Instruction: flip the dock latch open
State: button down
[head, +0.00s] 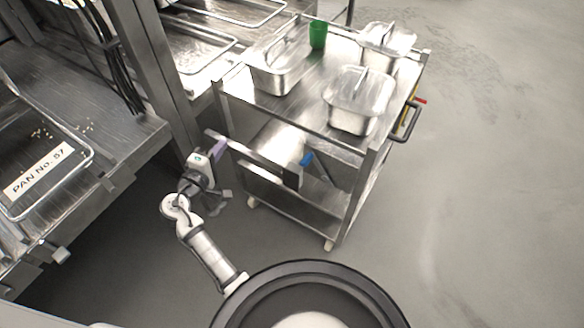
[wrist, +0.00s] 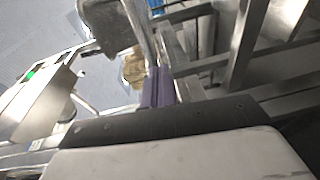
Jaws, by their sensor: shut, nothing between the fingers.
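A flat metal bar (head: 255,158) with a dark block at its right end (head: 292,178) runs along the near left side of the steel cart (head: 290,120). It looks like the dock latch, but I cannot tell for sure or read its position. My gripper (head: 219,147) is at the left end of this bar, beside the cart's left corner post. Its purple fingers are together with nothing between them. In the wrist view the closed fingers (wrist: 157,88) point at metal bars, with a grey block (wrist: 106,26) just beyond to the left. I cannot tell whether they touch.
The cart top holds lidded steel pans (head: 358,98) and a green cup (head: 318,35). A blue piece (head: 306,158) shows under the top. The floor (head: 480,180) at the right is clear.

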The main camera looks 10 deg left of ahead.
jog(key=s+d+f+g+h, duration=0.1)
jog(key=s+d+f+h, duration=0.4)
jog(key=d, duration=0.5)
notch_tip(320, 180, down, 4)
jog(key=shift+d+r+h+b, duration=0.2)
jog(key=shift+d+h+b, duration=0.15)
jog(key=shift+h, duration=0.85)
jog(key=w+d+r+p, duration=0.2)
jog(key=w+d+p, duration=0.2)
jog(key=d, duration=0.5)
jog(key=w, duration=0.2)
jog(key=shift+w+r, duration=0.3)
jog(key=shift+w, duration=0.1)
jog(key=shift+d, duration=0.1)
